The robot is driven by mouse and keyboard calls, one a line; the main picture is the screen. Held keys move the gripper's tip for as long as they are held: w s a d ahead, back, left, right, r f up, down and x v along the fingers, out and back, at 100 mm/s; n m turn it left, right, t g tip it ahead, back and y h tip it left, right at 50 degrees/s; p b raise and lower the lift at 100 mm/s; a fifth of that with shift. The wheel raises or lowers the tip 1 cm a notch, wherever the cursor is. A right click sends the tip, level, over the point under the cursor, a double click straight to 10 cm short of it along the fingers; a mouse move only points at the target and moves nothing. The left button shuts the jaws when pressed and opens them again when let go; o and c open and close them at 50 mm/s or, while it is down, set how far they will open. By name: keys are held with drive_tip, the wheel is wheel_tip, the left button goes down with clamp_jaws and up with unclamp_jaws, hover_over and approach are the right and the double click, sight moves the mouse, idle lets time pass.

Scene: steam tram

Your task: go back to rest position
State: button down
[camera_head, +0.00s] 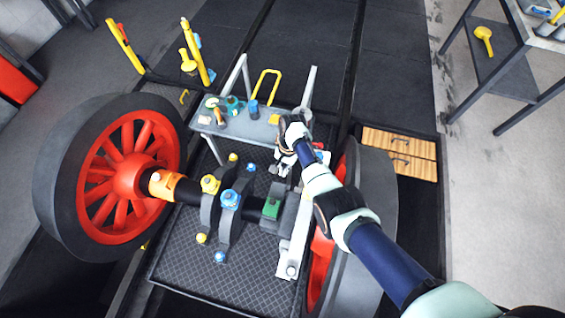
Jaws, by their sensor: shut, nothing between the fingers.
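My arm comes in from the lower right and reaches over the right wheel toward the middle. My gripper (284,169) is at its end, small in the picture, pointing down between the small grey table and the axle assembly. It is shut and I see nothing held in it. The fingertips are hard to make out against the white and dark parts around them.
A red-spoked wheel (130,175) stands left on an axle with yellow and blue fittings. A second wheel (378,185) is close under my arm. The grey table (240,126) holds several small items. Wooden drawers (400,152) are at right. A workbench (500,65) stands upper right.

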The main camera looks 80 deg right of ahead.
idle(0.4)
drive_tip(key=w+a+r+n+t+h, duration=0.2)
drive_tip(key=w+a+r+n, duration=0.3)
drive_tip(key=w+a+r, duration=0.4)
drive_tip(key=w+a+r+n+t+h, duration=0.2)
drive_tip(key=w+a+r+n, duration=0.4)
drive_tip(key=w, duration=0.6)
drive_tip(key=a+r+n+t, duration=0.55)
drive_tip(key=a+r, duration=0.65)
drive_tip(key=a, duration=0.5)
drive_tip(key=s+a+r+n+t+y, duration=0.25)
drive_tip(key=s+a+r+n, duration=0.25)
drive_tip(key=a+r, duration=0.5)
wheel_tip(320, 180, up, 37)
drive_tip(key=d+h+p, duration=0.1)
drive_tip(key=p, duration=3.6)
drive_tip(key=shift+p, duration=0.3)
